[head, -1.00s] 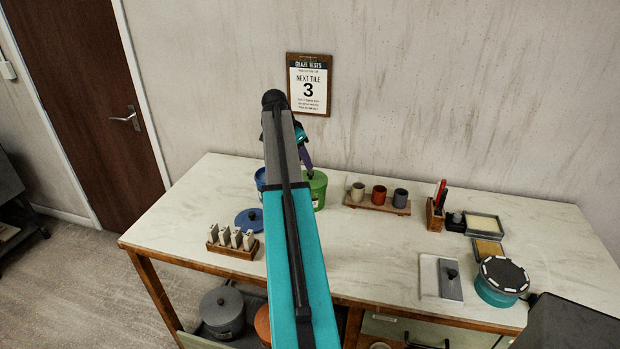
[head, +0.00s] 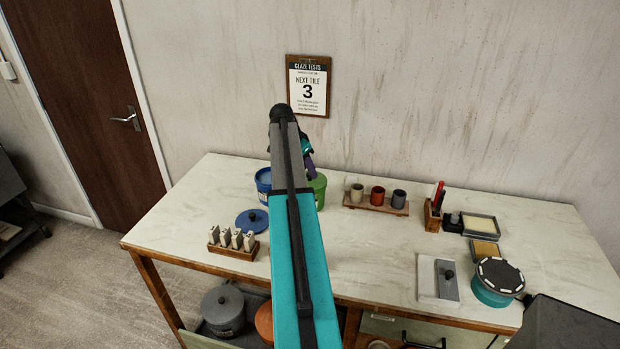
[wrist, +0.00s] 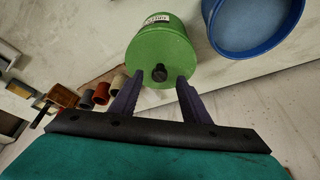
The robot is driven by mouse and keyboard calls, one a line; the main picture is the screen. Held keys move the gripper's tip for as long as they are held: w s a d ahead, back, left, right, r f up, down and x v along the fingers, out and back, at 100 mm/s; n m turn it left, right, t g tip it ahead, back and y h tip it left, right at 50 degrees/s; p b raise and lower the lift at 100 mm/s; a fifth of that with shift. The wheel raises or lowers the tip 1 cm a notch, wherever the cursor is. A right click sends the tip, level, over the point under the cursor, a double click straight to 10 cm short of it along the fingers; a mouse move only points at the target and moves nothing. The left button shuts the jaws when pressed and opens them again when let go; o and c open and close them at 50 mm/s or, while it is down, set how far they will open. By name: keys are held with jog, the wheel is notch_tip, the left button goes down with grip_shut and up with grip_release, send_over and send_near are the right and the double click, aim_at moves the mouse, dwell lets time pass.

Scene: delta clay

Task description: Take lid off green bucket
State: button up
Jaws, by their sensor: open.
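The green bucket (head: 319,190) stands at the back of the table, partly hidden behind my arm in the head view. In the wrist view the green bucket (wrist: 138,27) has its green lid (wrist: 160,50) on, with a dark round knob (wrist: 159,73) at the middle. My gripper (wrist: 160,77) is open, with one purple finger on each side of the knob in the picture. I cannot tell whether the fingers are level with the knob or above it. In the head view my gripper (head: 309,163) is mostly hidden by the arm.
An open blue bucket (head: 263,182) stands just left of the green one; its blue lid (head: 252,220) lies on the table (head: 350,245). A rack of tiles (head: 233,248) is in front. A board with three cups (head: 376,205) stands to the right. The table's middle is clear.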

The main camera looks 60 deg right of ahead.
jog(key=shift+s+d+f, duration=0.1)
jog(key=shift+d+f, duration=0.15)
jog(key=shift+f, duration=0.45)
grip_shut()
